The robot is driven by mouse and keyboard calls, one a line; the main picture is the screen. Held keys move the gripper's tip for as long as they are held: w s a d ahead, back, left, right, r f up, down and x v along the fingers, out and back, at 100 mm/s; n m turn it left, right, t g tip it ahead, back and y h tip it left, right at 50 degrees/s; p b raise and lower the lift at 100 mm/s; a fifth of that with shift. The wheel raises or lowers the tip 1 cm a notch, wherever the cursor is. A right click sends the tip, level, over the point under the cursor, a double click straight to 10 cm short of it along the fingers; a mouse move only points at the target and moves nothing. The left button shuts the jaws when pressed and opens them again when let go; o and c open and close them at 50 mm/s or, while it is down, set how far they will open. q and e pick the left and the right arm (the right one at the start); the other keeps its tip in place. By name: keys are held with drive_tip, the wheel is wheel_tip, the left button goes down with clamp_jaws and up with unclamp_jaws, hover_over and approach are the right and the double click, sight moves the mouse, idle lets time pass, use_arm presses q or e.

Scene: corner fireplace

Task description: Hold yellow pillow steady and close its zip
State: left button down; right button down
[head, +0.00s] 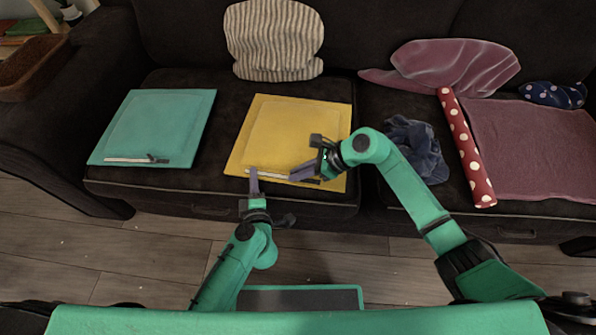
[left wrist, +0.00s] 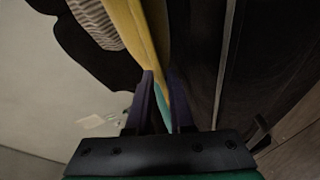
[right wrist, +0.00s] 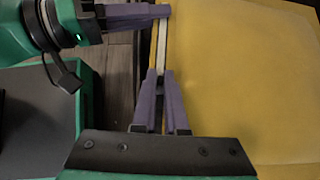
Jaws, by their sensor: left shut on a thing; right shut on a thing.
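The yellow pillow (head: 290,130) lies flat on the sofa seat, with its zip (head: 270,174) along the front edge. My left gripper (head: 253,171) is shut on the pillow's front left corner, at the zip's left end. In the left wrist view the pillow (left wrist: 136,32) runs up from between the fingers (left wrist: 160,82). My right gripper (head: 291,178) is shut at the zip line, right of the left gripper; its fingertips hide the zip pull. In the right wrist view a pale zip strip (right wrist: 161,45) runs between my right fingertips (right wrist: 160,74) and the left gripper (right wrist: 166,11).
A teal pillow (head: 155,120) with its own zip lies to the left. A striped cushion (head: 273,40) leans behind. A blue cloth (head: 414,148), a red dotted roll (head: 467,150) and a mauve blanket (head: 540,140) lie to the right. The floor in front shows bare boards.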

sight(269, 175)
idle(0.9)
drive_tip(key=a, duration=0.2)
drive_tip(key=w+a, duration=0.1)
drive_tip(key=a, duration=0.2)
drive_tip(key=c, duration=1.2)
unclamp_jaws()
drive_tip(key=shift+d, duration=0.1)
drive_tip(key=v, duration=1.2)
